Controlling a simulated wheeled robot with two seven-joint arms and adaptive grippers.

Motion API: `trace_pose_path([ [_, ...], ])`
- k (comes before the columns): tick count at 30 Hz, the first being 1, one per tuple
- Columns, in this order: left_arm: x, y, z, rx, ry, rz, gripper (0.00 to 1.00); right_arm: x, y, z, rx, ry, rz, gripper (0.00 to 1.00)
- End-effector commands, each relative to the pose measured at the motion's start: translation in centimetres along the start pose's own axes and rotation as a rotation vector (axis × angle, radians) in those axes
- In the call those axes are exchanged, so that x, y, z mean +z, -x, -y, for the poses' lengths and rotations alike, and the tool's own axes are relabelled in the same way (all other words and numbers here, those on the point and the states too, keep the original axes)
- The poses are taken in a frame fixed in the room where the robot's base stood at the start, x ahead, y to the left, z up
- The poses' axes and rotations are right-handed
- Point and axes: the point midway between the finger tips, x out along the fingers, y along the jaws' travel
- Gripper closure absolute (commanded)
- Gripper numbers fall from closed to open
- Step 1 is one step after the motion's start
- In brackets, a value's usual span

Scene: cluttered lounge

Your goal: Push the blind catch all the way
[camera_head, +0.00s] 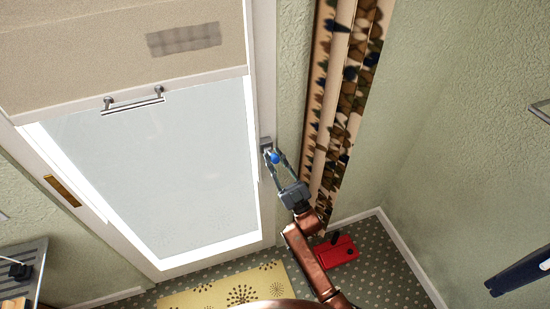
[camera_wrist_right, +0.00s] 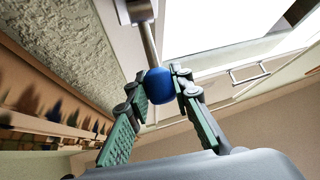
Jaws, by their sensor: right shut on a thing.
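The blind catch is a grey metal mount (camera_head: 266,144) on the right side of the window frame, with a short lever ending in a blue ball knob (camera_head: 275,158). In the wrist view the lever (camera_wrist_right: 150,45) runs from its mount down to the blue knob (camera_wrist_right: 158,86). My right gripper (camera_head: 277,163) is shut on the blue knob, one finger on each side of it. The beige blind (camera_head: 100,50) covers the top of the window, with a metal bar handle (camera_head: 133,101) at its lower edge. My left gripper is not in view.
A patterned curtain (camera_head: 343,100) hangs close to the right of the catch. A red object (camera_head: 337,251) lies on the dotted floor below, near a yellow mat (camera_head: 225,288). A grey rack (camera_head: 28,268) stands at lower left. A dark blue item (camera_head: 518,273) is at lower right.

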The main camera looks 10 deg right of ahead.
Motion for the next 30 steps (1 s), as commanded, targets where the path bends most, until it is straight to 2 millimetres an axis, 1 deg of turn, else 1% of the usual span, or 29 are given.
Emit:
trace_pose_path([
  [1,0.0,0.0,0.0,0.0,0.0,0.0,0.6,0.3,0.2,0.2,-0.002,-0.004,0.008,1.0],
  [7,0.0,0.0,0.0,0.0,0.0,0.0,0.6,0.4,0.3,0.2,-0.002,-0.004,0.009,1.0],
  [8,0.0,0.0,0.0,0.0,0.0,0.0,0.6,0.4,0.3,0.2,-0.002,-0.004,0.009,0.78],
  [15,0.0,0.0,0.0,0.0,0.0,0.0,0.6,0.2,0.1,0.1,-0.001,-0.002,0.005,0.62],
  [22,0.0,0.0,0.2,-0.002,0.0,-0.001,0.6,0.1,0.1,0.0,0.0,-0.001,0.004,0.62],
  [25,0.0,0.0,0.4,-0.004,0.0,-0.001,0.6,0.1,0.5,0.0,0.0,-0.001,0.004,0.62],
  [28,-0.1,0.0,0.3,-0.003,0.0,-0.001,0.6,0.2,1.5,0.0,0.0,-0.001,0.007,0.62],
  [30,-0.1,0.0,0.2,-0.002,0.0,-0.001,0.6,0.2,2.7,0.0,0.0,-0.001,0.007,0.62],
])
